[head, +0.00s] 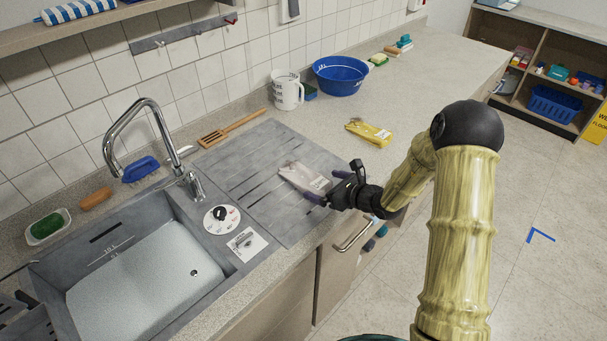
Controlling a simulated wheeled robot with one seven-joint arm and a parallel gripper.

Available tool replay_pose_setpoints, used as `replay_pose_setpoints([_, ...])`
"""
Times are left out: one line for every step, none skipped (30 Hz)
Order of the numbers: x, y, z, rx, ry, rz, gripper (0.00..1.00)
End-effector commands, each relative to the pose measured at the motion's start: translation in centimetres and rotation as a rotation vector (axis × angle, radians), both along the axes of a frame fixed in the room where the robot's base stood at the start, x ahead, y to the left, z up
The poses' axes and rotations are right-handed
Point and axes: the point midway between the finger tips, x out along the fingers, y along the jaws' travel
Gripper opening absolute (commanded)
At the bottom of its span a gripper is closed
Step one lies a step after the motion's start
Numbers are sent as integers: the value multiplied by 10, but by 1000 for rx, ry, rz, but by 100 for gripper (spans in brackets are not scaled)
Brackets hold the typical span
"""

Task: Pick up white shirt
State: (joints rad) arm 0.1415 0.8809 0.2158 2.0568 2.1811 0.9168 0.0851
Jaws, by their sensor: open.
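I cannot make out a clear white shirt. A small pale, whitish-pink flat item (303,177), perhaps a folded cloth or a packet, lies on the grey ribbed drainboard (245,165) right of the sink. My gripper (331,182) is open at the right end of this item, with one finger on the near side and one on the far side. Whether the fingers touch it I cannot tell. The gripper partly hides the item's right end.
A sink (150,270) with a tall tap (145,120) is at the left.

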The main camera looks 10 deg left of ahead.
Motion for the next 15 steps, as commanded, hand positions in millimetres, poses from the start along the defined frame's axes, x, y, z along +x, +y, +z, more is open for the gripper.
replay_pose_setpoints([0, 0, 0, 0, 0, -1, 100])
replay_pose_setpoints([0, 0, 0, 0, 0, -1, 100])
replay_pose_setpoints([0, 0, 0, 0, 0, -1, 100])
replay_pose_setpoints([0, 0, 0, 0, 0, 0, 100])
replay_pose_setpoints([0, 0, 0, 0, 0, 0, 100])
replay_pose_setpoints([0, 0, 0, 0, 0, 0, 100])
replay_pose_setpoints([0, 0, 0, 0, 0, 0, 100])
replay_pose_setpoints([0, 0, 0, 0, 0, 0, 100])
replay_pose_setpoints([2, 2, 0, 0, 0, 0, 100])
replay_pose_setpoints([3, 3, -1, 0, 0, 0, 100])
replay_pose_setpoints([4, 5, -1, 0, 0, 1, 100])
replay_pose_setpoints([6, 8, -3, 0, 1, 2, 100])
replay_pose_setpoints([8, 11, -4, 0, 2, 3, 100])
replay_pose_setpoints([11, 14, -5, -1, 1, 3, 100])
replay_pose_setpoints([14, 18, -8, 0, 1, 2, 100])
